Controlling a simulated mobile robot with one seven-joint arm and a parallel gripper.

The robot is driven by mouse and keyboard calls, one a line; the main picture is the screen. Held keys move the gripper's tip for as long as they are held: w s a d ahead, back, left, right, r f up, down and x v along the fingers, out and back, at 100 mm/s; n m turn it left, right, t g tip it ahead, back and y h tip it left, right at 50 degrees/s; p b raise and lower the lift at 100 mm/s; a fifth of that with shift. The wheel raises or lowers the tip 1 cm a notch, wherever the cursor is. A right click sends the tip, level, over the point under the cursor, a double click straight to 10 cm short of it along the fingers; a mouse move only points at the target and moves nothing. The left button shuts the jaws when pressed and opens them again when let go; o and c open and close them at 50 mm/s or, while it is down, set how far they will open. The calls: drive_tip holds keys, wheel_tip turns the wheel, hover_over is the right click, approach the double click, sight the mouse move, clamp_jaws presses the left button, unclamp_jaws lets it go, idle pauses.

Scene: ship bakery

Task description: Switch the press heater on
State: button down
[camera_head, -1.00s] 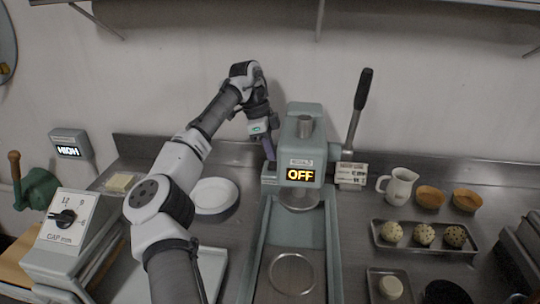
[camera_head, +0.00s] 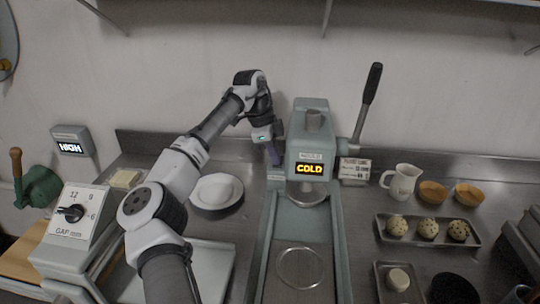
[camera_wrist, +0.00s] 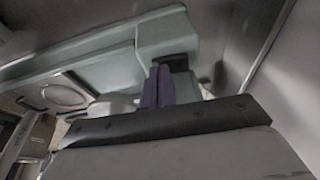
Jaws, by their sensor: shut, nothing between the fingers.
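The press (camera_head: 310,128) is a grey-green machine in the middle of the head view, with a round upper plate above a lower plate (camera_head: 300,267) and a black-gripped lever (camera_head: 371,85) raised at its right. Its display (camera_head: 309,169) reads COLD in yellow. My gripper (camera_head: 276,163) is shut and empty, close against the left side of the press. In the wrist view my shut dark fingers (camera_wrist: 158,86) point at a small black part (camera_wrist: 174,62) on the press's side block. I cannot tell whether they touch it.
A white plate (camera_head: 217,192) lies left of the press. To the right are a white jug (camera_head: 402,182), orange bowls and a tray (camera_head: 428,234) of dough balls. A gap dial box (camera_head: 72,216) stands at the left. The wall behind is close.

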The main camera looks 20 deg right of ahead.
drive_tip(key=shift+d, duration=0.4)
drive_tip(key=shift+w+d+r+p, duration=0.15)
drive_tip(key=shift+w+p, duration=0.15)
drive_tip(key=shift+p, duration=0.35)
drive_tip(key=shift+w+r+p, duration=0.15)
drive_tip(key=shift+w+p, duration=0.15)
drive_tip(key=shift+p, duration=0.3)
drive_tip(key=shift+w+f, duration=0.1)
drive_tip(key=shift+f, duration=0.05)
